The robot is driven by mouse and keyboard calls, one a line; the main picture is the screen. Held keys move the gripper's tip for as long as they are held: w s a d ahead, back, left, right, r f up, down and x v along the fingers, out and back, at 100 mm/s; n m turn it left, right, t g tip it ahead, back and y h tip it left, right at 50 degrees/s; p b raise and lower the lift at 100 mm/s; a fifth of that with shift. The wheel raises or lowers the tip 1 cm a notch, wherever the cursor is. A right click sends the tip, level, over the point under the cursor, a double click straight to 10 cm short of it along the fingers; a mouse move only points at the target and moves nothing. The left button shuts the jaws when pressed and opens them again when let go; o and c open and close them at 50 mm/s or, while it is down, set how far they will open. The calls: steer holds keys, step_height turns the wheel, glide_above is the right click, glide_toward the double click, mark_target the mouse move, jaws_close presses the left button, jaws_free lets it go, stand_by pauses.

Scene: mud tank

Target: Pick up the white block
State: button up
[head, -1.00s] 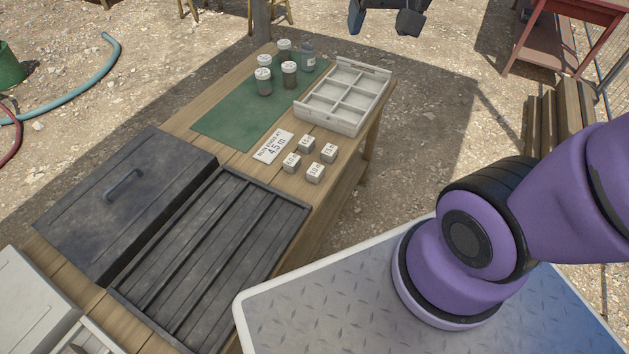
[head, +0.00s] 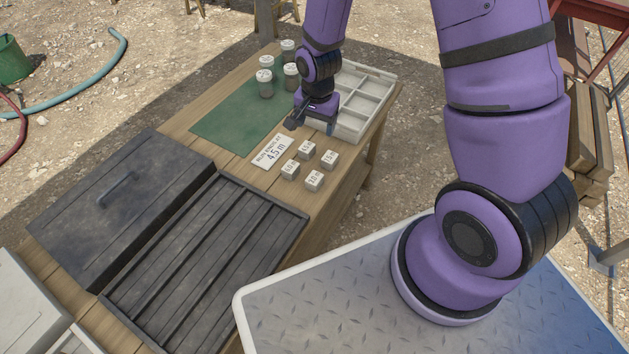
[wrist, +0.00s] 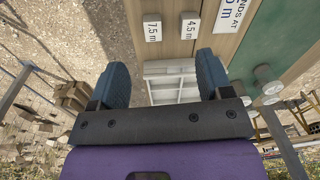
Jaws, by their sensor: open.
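Several small white blocks stand close together on the wooden table, each with a printed label on top. In the head view they are a left block (head: 290,169), a back block (head: 307,149), a right block (head: 329,160) and a front block (head: 314,181). In the wrist view two show near the top edge, marked 7.5 m (wrist: 153,31) and 4.5 m (wrist: 190,27). My gripper (head: 313,124) is open and empty, just beyond the blocks in the head view and apart from them. Its spread fingers also show in the wrist view (wrist: 163,70).
A white card marked 4.5 m (head: 268,152) lies beside the blocks. A pale compartment tray (head: 352,127), partly behind my gripper, and lidded jars (head: 265,84) on a green mat (head: 222,130) stand farther back. A dark ribbed tray (head: 205,265) lies nearer.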

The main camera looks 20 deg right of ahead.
steer(key=m, duration=0.2)
glide_above(315, 177)
step_height(315, 177, down, 9)
steer(key=shift+g, duration=0.4)
steer(key=shift+a+f, duration=0.1)
steer(key=shift+f, duration=5.5)
steer(key=shift+c, duration=0.2)
steer(key=c, duration=1)
